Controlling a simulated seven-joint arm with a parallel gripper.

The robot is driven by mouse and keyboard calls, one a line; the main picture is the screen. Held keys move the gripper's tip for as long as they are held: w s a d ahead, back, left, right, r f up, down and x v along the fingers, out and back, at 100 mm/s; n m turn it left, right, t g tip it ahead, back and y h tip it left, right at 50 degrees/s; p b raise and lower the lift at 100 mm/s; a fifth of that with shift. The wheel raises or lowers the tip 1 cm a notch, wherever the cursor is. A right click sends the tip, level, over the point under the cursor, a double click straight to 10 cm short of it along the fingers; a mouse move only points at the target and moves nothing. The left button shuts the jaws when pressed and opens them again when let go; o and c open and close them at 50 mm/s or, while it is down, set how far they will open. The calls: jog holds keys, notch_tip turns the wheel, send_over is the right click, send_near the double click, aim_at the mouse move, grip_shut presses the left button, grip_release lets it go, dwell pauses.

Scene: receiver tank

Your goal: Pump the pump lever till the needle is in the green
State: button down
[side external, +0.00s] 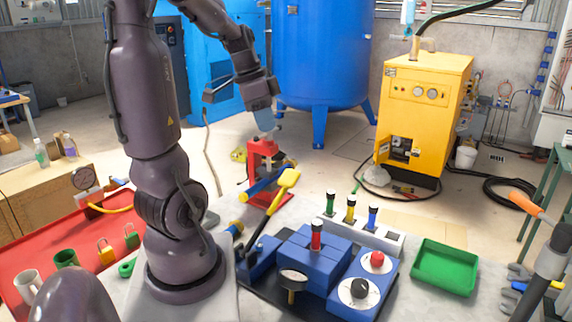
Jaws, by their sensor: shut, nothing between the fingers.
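A lever with a flat yellow handle (288,178) slants up and right on a dark rod from beside the blue blocks; it looks like the pump lever. A round dial (83,178) stands on a white block at the left with a yellow hose. Another small round dial-like piece (293,280) stands in front of the blue blocks. I cannot read a needle or a green zone on either. My gripper (266,128) points down, shut and empty, just above a red stand (262,165), behind and left of the yellow handle. Whether it touches the stand is unclear.
A blue bar (262,184) crosses the red stand. A red tray (40,235) holds mugs and padlocks.

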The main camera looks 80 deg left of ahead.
aim_at(291, 176)
jog(key=shift+a+r+m+t, duration=0.1)
jog(key=shift+a+r+m, duration=0.15)
jog(key=shift+m, duration=1.05)
jog(key=shift+a+r+m+t, duration=0.15)
jog(key=shift+a+m, duration=0.1)
jog(key=shift+m, duration=1.05)
jog(key=shift+a+r+m+t, duration=0.1)
jog(key=shift+a+r+m, duration=0.15)
jog(key=shift+m, duration=1.05)
jog(key=shift+w+f, duration=0.1)
jog(key=x, duration=0.8)
jog(key=a+x, duration=0.1)
jog(key=x, duration=0.3)
jog(key=shift+w+d+f, duration=0.1)
jog(key=shift+w+f, duration=0.05)
jog(key=shift+f, duration=0.25)
jog(key=shift+w+a+f, duration=0.2)
jog(key=shift+f, duration=0.2)
